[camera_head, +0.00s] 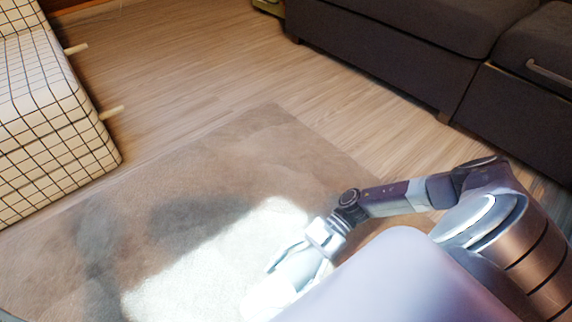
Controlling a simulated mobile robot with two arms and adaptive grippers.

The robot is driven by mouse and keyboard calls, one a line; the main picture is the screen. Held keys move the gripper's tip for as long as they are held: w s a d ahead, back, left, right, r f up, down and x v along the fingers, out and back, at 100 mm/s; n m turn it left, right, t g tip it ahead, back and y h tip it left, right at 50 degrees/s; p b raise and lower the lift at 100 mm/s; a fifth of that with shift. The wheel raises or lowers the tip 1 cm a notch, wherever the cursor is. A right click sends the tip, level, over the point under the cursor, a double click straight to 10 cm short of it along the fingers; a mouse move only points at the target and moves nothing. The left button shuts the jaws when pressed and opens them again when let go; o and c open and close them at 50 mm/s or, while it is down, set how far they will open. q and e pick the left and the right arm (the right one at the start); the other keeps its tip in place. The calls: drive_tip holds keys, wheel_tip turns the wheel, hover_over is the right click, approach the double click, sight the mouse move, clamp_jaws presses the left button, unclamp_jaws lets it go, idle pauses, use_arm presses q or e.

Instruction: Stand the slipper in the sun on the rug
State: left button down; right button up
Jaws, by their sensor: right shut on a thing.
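The rug (250,150) lies on the wood floor, with a bright patch of sun (215,265) across its lower middle. My right gripper (287,277) reaches in from the right, low over the right part of the sunlit patch. It is shut on a pale thing, which I take to be the slipper (260,302). Glare washes out its outline, and my own body hides part of it. I cannot tell whether it touches the rug or how upright it is. My left gripper is not in view.
A dark grey sofa or drawer bed (390,65) stands at the upper right. A white checkered cushioned piece (50,115) with pale pegs stands at the left. The wood floor (200,60) between them is clear. Shadows fall on the rug left of the sun patch.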

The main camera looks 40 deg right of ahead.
sight(304, 260)
drive_tip(key=o, duration=1.2)
drive_tip(key=shift+r, duration=0.1)
drive_tip(key=shift+d+r+p, duration=0.1)
drive_tip(key=shift+d+p, duration=0.15)
drive_tip(key=shift+p, duration=0.05)
drive_tip(key=p+v, duration=0.5)
drive_tip(key=v, duration=0.5)
drive_tip(key=shift+d+r, duration=0.2)
drive_tip(key=shift+d, duration=0.1)
drive_tip(key=shift+d+r, duration=0.1)
drive_tip(key=shift+d, duration=0.25)
